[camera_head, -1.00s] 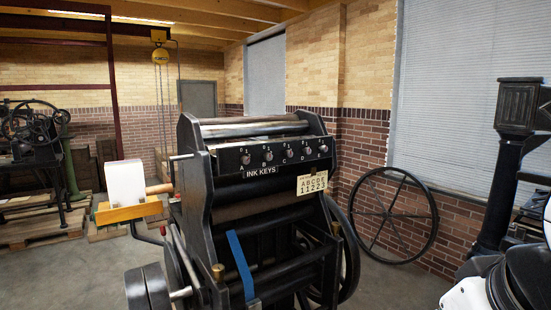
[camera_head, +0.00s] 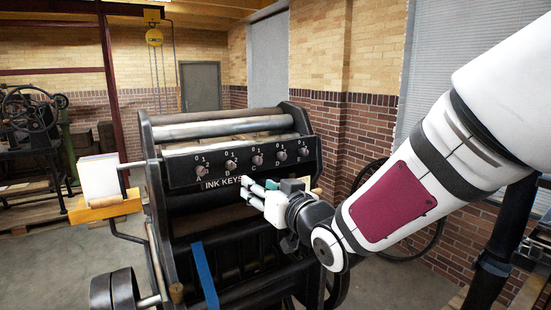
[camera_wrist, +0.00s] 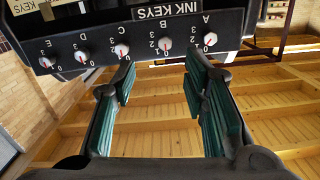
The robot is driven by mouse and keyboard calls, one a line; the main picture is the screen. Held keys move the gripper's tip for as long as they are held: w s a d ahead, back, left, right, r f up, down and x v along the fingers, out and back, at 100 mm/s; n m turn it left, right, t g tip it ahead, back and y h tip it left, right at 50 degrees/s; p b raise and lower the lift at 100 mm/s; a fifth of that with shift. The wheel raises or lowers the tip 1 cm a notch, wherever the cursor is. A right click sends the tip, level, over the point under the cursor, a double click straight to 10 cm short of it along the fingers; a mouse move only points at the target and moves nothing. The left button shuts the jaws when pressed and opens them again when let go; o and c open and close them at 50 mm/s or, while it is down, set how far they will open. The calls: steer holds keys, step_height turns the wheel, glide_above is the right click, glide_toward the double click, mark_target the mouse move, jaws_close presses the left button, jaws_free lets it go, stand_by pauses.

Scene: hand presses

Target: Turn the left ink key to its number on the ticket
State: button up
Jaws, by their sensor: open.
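The left ink key, A (camera_head: 200,168), is a small round knob at the left end of the black panel marked INK KEYS. It shows upside down at the right of the row in the wrist view (camera_wrist: 209,38), with a pale face, red mark and numbers around it; I cannot tell its setting for sure. The ticket (camera_wrist: 22,6) shows only partly at the wrist view's top left, its numbers unreadable; my arm mostly hides it in the head view. My gripper (camera_head: 249,189) is open and empty in front of the panel, below and right of key A, apart from it.
Keys B (camera_head: 231,164), C (camera_head: 257,159), D (camera_head: 282,155) and E (camera_head: 304,151) sit close along the same panel. A blue strap (camera_head: 206,278) hangs on the press front. A wooden shelf with a white block (camera_head: 99,177) juts out at the left.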

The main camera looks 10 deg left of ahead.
mark_target(232, 166)
steer(key=shift+y, duration=0.5)
steer(key=x, duration=0.5)
steer(key=p+x, duration=0.1)
steer(key=x, duration=0.8)
steer(key=shift+w+a+r, duration=0.25)
steer(key=shift+w+r, duration=0.05)
steer(key=shift+r, duration=0.05)
jaws_close()
